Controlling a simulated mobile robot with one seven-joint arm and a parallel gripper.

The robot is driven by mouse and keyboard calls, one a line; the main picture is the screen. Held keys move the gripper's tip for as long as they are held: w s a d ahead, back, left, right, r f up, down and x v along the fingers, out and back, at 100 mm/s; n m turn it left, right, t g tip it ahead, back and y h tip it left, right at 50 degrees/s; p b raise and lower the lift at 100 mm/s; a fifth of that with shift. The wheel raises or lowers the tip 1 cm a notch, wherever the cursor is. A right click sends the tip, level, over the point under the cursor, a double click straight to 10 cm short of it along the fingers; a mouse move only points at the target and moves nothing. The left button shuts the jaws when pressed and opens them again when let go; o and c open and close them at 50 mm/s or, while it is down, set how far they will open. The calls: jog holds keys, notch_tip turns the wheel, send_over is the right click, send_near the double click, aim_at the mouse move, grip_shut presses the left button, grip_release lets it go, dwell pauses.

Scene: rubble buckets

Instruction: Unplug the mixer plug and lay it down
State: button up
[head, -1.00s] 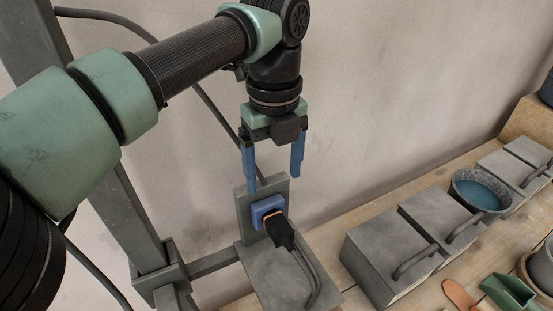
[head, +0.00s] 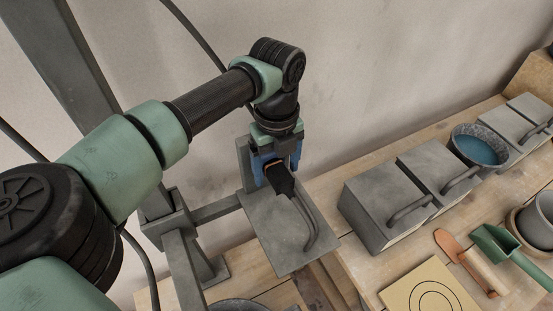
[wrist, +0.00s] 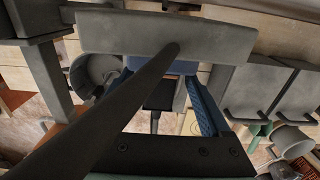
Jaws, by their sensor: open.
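The black mixer plug (head: 281,181), with an orange edge, sits at the upright grey plate (head: 243,160) of a grey stand. Its cable (head: 311,225) curves down over the stand's flat plate (head: 275,235). My gripper (head: 277,168) points down with its blue fingers open, one on each side of the plug. I cannot tell whether they touch it. The blue socket is mostly hidden by the gripper in the head view. In the wrist view the blue socket (wrist: 178,67) shows under the grey plate, with the dark plug (wrist: 158,95) between the fingers.
Grey lidded boxes with handles (head: 388,205) and a bowl of blue liquid (head: 480,146) stand along the wall on the wooden bench. A green scoop (head: 492,243), a trowel (head: 460,250) and a tan board with rings (head: 430,292) lie nearer. Grey frame posts (head: 185,230) stand left.

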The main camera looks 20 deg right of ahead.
grip_shut()
dwell(0.7)
